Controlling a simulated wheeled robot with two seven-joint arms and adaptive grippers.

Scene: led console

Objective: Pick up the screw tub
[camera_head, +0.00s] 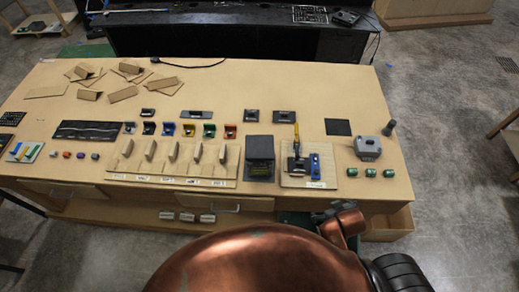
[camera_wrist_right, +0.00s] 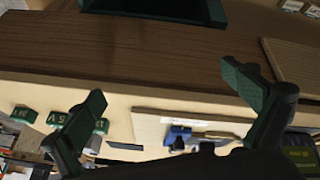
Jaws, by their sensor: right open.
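A dark green open-topped tub, which looks like the screw tub, is partly in view at the top edge of the right wrist view (camera_wrist_right: 150,12). Its contents are not visible. In the head view a dark green patch (camera_head: 293,219) shows below the table's front edge, mostly hidden by my copper arm; it may be the same tub. My right gripper (camera_wrist_right: 163,84) is open and empty, its two fingers spread wide, apart from the tub. My left gripper is not in view.
The wooden table (camera_head: 360,100) carries several coloured parts, a slotted rack (camera_head: 172,163), a dark box (camera_head: 260,158) and a grey box (camera_head: 367,147). Green cylinders (camera_head: 370,173) lie near its front right.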

